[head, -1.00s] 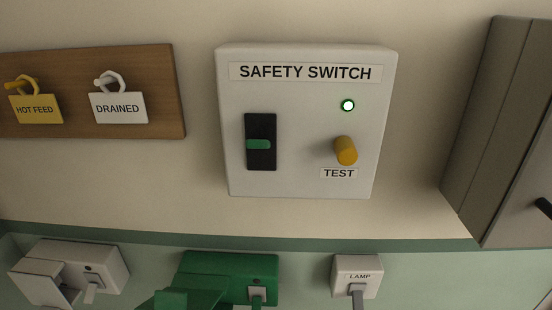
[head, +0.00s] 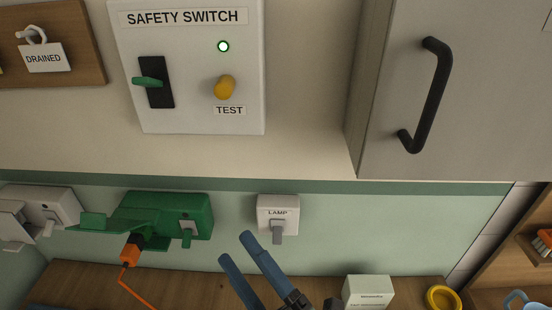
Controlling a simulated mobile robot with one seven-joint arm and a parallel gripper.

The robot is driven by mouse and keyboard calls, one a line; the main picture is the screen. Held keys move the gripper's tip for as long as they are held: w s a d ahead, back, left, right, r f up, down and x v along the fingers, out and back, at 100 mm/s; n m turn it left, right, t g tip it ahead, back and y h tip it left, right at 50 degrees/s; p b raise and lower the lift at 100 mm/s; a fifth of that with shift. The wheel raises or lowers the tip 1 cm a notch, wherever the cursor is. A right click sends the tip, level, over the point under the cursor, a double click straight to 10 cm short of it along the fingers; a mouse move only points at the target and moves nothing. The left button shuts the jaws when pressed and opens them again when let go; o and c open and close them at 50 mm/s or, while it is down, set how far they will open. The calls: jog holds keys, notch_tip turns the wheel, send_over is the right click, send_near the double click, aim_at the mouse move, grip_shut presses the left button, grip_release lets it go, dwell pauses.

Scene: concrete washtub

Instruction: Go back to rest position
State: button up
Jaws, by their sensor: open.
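My gripper (head: 242,250) shows at the bottom middle of the head view, its two blue fingers apart with nothing between them. It is in front of the wall below the lamp switch (head: 278,217) and does not appear to hold anything. The safety switch box (head: 190,112) is on the wall at the upper left, with a green lever, a lit green-ringed lamp and a yellow test knob (head: 225,87). The rest of my arm is mostly out of view.
A green socket (head: 195,212) with its cover raised has an orange plug (head: 131,250) and cord below it. A grey cabinet (head: 490,100) with a black handle (head: 431,95) juts out at right. A white box (head: 368,292) and yellow ring-shaped item (head: 443,298) sit on the wooden counter.

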jog(key=w+d+r+m+t+h, duration=0.25)
jog(key=r+m+t+h, duration=0.25)
jog(key=r+m+h, duration=0.45)
jog(key=w+d+r+m+t+h, duration=0.3)
jog(key=r+m+h, duration=0.4)
jog(key=r+m, duration=0.55)
jog(key=s+r+t, duration=0.1)
jog(key=s+r, duration=0.3)
jog(key=r, duration=0.4)
jog(key=s+r+t+y, duration=0.1)
jog(key=s+r, duration=0.3)
jog(key=r, duration=0.5)
jog(key=shift+s+a+r, duration=0.25)
jog(key=shift+s+r, duration=0.05)
jog(key=shift+s, duration=0.05)
jog(key=shift+f, duration=0.1)
